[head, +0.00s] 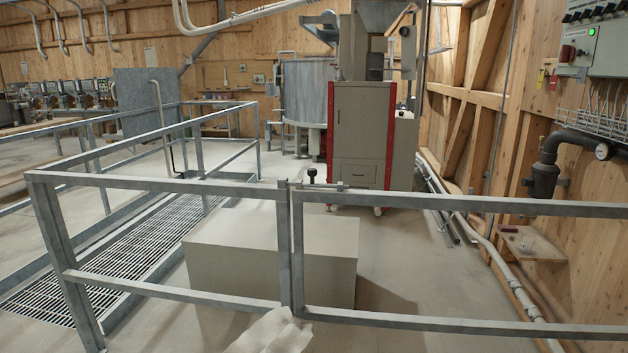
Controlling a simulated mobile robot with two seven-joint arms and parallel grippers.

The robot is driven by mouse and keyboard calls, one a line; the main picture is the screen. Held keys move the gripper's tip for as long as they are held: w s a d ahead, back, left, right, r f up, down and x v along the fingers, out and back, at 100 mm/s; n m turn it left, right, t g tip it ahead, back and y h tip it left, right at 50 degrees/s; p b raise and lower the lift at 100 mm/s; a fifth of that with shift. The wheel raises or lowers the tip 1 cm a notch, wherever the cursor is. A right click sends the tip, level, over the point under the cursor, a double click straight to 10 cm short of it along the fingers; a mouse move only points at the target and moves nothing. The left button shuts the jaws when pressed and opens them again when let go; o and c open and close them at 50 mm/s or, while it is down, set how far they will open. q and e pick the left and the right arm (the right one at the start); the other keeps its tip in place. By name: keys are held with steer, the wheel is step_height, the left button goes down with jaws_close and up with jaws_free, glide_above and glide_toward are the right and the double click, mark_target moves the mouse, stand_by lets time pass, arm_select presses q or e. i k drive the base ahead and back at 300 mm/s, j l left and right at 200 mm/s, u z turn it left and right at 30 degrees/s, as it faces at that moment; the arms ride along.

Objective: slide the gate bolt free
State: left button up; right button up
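The gate (450,203) is a grey metal tube frame reaching from the middle of the head view to the right edge. Its upright (298,250) stands close beside the fixed railing's post (284,250). The gate bolt (328,186) is a short horizontal bar on top of the gate's upper rail, near that post. A dark round knob (311,172) stands up from it. The bolt's left end is near the post; I cannot tell how far it reaches across the gap. No gripper fingers show. A pale, rough shape at the bottom centre has no visible fingers.
A beige box (270,245) stands on the floor behind the railing. A grey cabinet with red edges (361,130) is farther back. Floor grating (120,250) lies at left. A wooden wall with pipes and a control box (592,45) is at right.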

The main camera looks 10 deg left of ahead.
mark_target(311, 173)
steer(key=l+u, duration=0.15)
steer(key=l, duration=0.25)
steer(key=k+l+u, duration=0.15)
steer(key=l, duration=0.2)
steer(key=l+u, duration=2.25)
steer(key=l, duration=0.15)
steer(key=l+u, duration=0.25)
steer(key=l, duration=0.15)
steer(key=l+z, duration=0.15)
steer(key=l, duration=0.2)
steer(key=i+l+z, duration=0.15)
steer(key=l, duration=0.15)
steer(key=l+z, duration=0.1)
steer(key=z, duration=0.7)
steer(key=i+l+z, duration=0.1)
steer(key=z, duration=0.35)
